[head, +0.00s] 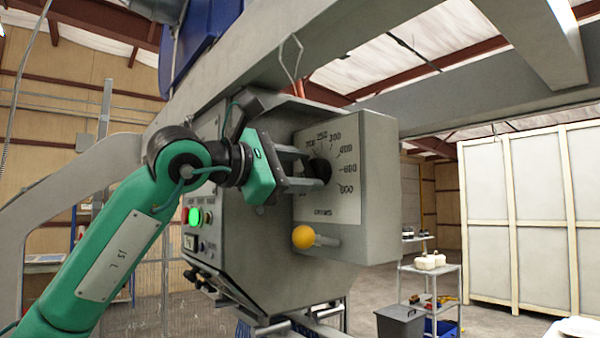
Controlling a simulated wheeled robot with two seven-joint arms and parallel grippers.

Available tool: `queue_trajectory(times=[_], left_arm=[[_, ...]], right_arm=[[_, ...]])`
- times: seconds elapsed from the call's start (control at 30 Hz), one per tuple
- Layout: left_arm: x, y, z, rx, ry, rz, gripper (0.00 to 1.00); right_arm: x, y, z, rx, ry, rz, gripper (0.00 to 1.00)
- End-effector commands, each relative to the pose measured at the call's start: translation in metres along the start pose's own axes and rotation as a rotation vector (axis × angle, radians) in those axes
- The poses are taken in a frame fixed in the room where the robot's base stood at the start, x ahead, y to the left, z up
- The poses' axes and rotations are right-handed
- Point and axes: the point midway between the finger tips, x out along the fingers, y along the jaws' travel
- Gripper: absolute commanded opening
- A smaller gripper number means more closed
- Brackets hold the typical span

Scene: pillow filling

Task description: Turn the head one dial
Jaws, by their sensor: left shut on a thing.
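The dial (319,170) is a dark round knob on the pale scale plate of a grey machine box (375,185). Printed numbers arc above it and to its right. My left gripper (318,172) reaches in from the left, with its grey fingers shut on the dial. The fingers hide much of the knob and the left part of the scale, so I cannot tell where the dial points. My right gripper is not in view.
A yellow ball-ended lever (303,237) sticks out just below the dial. A panel with a lit green button (196,217) is left of it, near my left arm. A grey beam (330,48) crosses above. A cart (430,285) stands behind at right.

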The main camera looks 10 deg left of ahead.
Motion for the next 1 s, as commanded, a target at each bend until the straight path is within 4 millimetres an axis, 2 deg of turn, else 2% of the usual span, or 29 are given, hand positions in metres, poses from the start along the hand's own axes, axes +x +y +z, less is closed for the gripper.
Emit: queue_trajectory(times=[0.3,0.67,0.7,0.8,1.0], left_arm=[[0.0000,-0.0003,0.0001,0.083,0.000,0.000,0.24],[0.0000,-0.0003,0.0002,0.087,0.000,0.000,0.24],[0.0000,-0.0003,0.0002,0.087,0.000,0.000,0.49],[0.0000,-0.0003,0.0002,0.087,0.000,0.000,0.69],[0.0000,-0.0003,0.0002,0.087,0.000,0.000,0.69]], right_arm=[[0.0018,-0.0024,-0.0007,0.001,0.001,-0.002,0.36],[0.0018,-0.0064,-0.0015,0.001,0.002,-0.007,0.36],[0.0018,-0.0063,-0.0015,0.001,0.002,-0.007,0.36],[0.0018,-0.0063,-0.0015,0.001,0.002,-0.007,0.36],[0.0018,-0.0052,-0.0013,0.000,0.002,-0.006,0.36]])
